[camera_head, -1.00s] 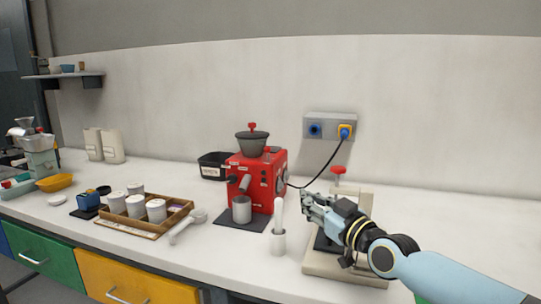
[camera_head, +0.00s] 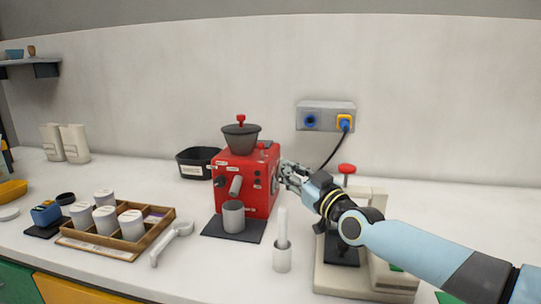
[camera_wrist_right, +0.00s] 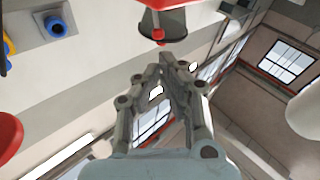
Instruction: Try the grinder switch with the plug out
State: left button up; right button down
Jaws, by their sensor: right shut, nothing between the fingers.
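The red grinder (camera_head: 243,184) stands on the counter with a dark hopper (camera_head: 241,137) on top. Small dark controls show on its front; I cannot tell which is the switch. My right gripper (camera_head: 284,171) is shut and empty at the grinder's right side; whether it touches is unclear. It also shows shut in the right wrist view (camera_wrist_right: 160,66). The wall socket box (camera_head: 312,110) has a blue socket on the left and a yellow one on the right. A blue plug (camera_head: 345,122) with a black cord appears seated in the yellow one. My left gripper is not in view.
A grey cup (camera_head: 233,215) stands before the grinder. A white holder (camera_head: 282,257) and a red-knobbed press (camera_head: 347,169) stand near my right arm. A wooden tray (camera_head: 152,235) with several white canisters and a black bin (camera_head: 197,162) are left.

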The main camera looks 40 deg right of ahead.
jog(key=b, duration=0.2)
send_near(262, 148)
jog(key=w, duration=0.3)
jog(key=w+b, duration=0.2)
jog(key=w, duration=0.1)
jog(key=shift+w+d+r+b, duration=0.15)
jog(key=shift+d+r+b, duration=0.05)
jog(key=shift+r+b, duration=0.15)
jog(key=shift+w+r, duration=0.1)
jog(key=shift+w, duration=0.2)
jog(key=shift+w+r, duration=0.15)
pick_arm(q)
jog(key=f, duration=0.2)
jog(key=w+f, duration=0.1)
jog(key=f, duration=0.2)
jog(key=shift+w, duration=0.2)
